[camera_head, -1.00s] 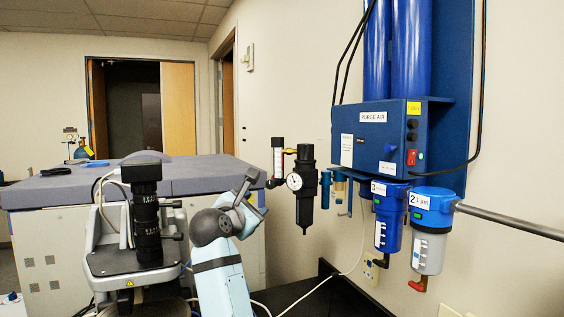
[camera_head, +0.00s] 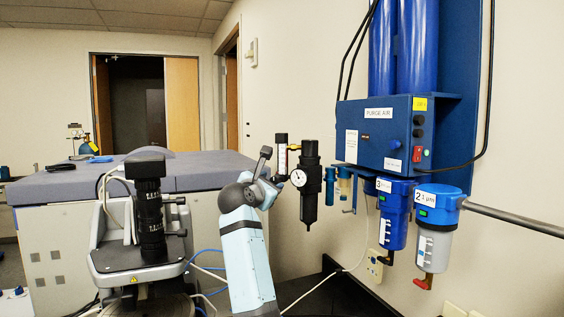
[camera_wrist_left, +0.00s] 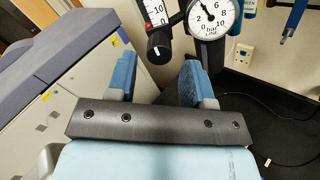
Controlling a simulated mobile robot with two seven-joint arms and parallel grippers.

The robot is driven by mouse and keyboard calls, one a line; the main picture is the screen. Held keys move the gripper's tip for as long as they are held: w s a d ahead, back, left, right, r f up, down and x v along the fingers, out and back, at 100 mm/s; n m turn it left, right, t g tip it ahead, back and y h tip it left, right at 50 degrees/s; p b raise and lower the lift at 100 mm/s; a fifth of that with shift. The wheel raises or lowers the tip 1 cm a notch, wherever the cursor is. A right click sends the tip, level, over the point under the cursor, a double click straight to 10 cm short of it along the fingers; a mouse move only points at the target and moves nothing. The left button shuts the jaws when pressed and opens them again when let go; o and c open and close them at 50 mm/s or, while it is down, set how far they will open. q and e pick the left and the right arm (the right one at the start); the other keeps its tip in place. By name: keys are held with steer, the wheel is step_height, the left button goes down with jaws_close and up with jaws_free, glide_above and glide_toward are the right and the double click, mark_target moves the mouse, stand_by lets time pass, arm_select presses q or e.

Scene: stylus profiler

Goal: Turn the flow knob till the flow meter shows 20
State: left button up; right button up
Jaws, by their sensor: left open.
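The flow knob (camera_wrist_left: 159,46) is black with a white pointer mark, at the foot of the flow meter (camera_wrist_left: 156,14), a white-scaled upright tube. In the left wrist view the knob lies beyond and between my open left fingers (camera_wrist_left: 158,82), and nothing is held. In the head view the flow meter (camera_head: 281,155) stands left of the black regulator, and my left gripper (camera_head: 264,168) is just left of its lower part, hiding the knob. The meter's reading is too small to tell. My right gripper is not in view.
A round pressure gauge (camera_wrist_left: 211,17) sits right of the flow meter, on the black regulator (camera_head: 310,178). A blue purge air unit (camera_head: 385,135) with filters hangs on the right wall. A black microscope (camera_head: 148,205) stands at left, before a grey table (camera_head: 80,178).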

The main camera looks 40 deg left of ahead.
arm_select(q)
steer(key=shift+w+a, duration=0.2)
steer(key=shift+w, duration=0.25)
jaws_close()
